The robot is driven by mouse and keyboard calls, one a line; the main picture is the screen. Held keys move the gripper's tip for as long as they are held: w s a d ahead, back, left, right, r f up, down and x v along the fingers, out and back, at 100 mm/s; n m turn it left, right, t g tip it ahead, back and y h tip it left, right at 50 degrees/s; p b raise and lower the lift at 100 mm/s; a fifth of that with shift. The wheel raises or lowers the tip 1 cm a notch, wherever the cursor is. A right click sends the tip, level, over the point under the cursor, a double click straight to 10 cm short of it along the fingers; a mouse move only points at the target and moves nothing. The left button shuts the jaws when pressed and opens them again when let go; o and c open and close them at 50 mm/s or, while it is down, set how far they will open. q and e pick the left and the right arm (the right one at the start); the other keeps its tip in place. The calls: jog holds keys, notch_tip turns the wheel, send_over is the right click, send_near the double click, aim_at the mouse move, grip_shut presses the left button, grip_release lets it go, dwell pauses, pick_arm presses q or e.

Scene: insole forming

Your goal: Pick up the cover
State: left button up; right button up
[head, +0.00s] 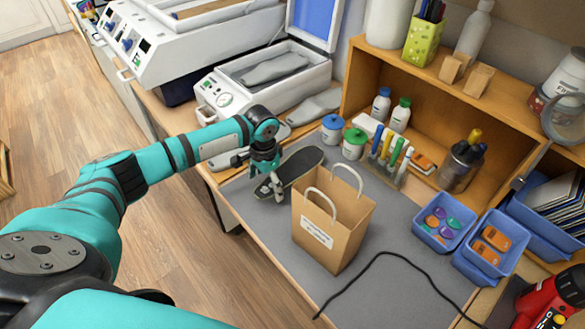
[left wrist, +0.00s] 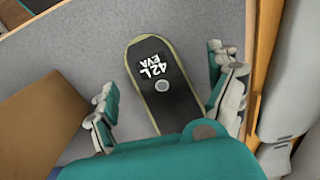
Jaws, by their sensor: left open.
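The cover appears to be the dark insole-shaped piece (head: 303,163) lying flat on the grey mat behind the paper bag. In the left wrist view the piece (left wrist: 174,98) has a pale rim, a white "42L EVA" marking and a grey round spot. My left gripper (head: 269,190) is open, pointing down over the piece's near-left end and hiding part of it. In the left wrist view its fingers (left wrist: 163,85) stand apart on either side of the piece, with gaps showing. Nothing is between them but the piece below. My right gripper is not in view.
The brown paper bag (head: 325,225) stands close in front of the piece. Blue-lidded (head: 332,129) and green-lidded (head: 354,144) jars stand behind it. The white forming machine (head: 225,105) is at the back. Blue bins (head: 490,262) are on the right; a black cable crosses the mat (head: 375,300).

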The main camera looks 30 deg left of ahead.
pick_arm(q)
jog(key=shift+f, duration=0.1)
jog(key=c, duration=0.9)
jog(key=shift+o, duration=0.2)
jog(key=shift+r+b, duration=0.25)
jog(key=shift+b, duration=0.25)
notch_tip(320, 180, up, 10)
jog(key=b, duration=0.2)
jog(key=shift+r, duration=0.1)
